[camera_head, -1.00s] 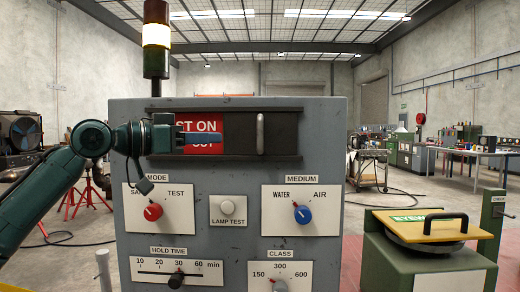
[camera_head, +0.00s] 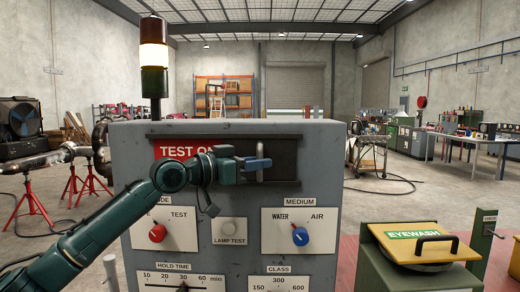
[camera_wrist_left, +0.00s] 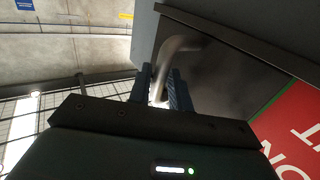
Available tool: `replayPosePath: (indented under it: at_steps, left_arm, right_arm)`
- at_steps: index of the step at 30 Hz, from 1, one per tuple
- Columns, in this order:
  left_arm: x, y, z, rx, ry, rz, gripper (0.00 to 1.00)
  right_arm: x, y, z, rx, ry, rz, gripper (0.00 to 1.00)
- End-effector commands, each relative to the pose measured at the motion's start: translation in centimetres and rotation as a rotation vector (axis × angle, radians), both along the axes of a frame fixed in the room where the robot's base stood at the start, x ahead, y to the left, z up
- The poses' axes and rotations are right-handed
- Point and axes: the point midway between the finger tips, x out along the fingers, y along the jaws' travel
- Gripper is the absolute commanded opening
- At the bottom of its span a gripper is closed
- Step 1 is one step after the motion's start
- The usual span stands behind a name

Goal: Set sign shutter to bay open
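The sign shutter (camera_head: 284,163) is a dark panel in a slot across the top of the grey cabinet. It covers the right part of the slot; the red sign (camera_head: 172,152) reading "TEST ON" shows at the left, partly behind my arm. The shutter's pale vertical bar handle (camera_head: 261,175) stands near its middle. My left gripper (camera_head: 258,163) is at the handle, its blue fingers across it. In the left wrist view the curved handle (camera_wrist_left: 176,50) runs down between the two spread fingers (camera_wrist_left: 160,88), with no clear grip on it. My right gripper is out of view.
Below the slot are a red knob (camera_head: 157,233), a lamp test button (camera_head: 229,228) and a blue knob (camera_head: 300,236). A signal tower (camera_head: 154,60) rises from the cabinet's top left. An eyewash box (camera_head: 420,245) stands at the right.

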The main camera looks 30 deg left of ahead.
Motion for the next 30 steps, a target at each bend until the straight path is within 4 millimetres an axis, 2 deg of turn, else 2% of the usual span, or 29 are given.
replayPosePath:
  at_steps: [4,12,20,30]
  left_arm:
    - [0.83,-0.44,0.07,0.001,0.0,-0.001,0.2]
    - [0.96,-0.49,-0.09,0.002,0.0,0.0,0.2]
    - [0.94,-0.48,-0.08,0.002,0.0,0.0,0.0]
    - [0.93,-0.46,-0.07,0.002,0.0,0.0,0.0]
  right_arm:
    - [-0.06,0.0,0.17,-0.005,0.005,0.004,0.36]
    - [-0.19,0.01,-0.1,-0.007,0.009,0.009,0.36]
    - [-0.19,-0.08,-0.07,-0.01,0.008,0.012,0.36]
    - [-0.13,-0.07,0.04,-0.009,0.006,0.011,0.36]
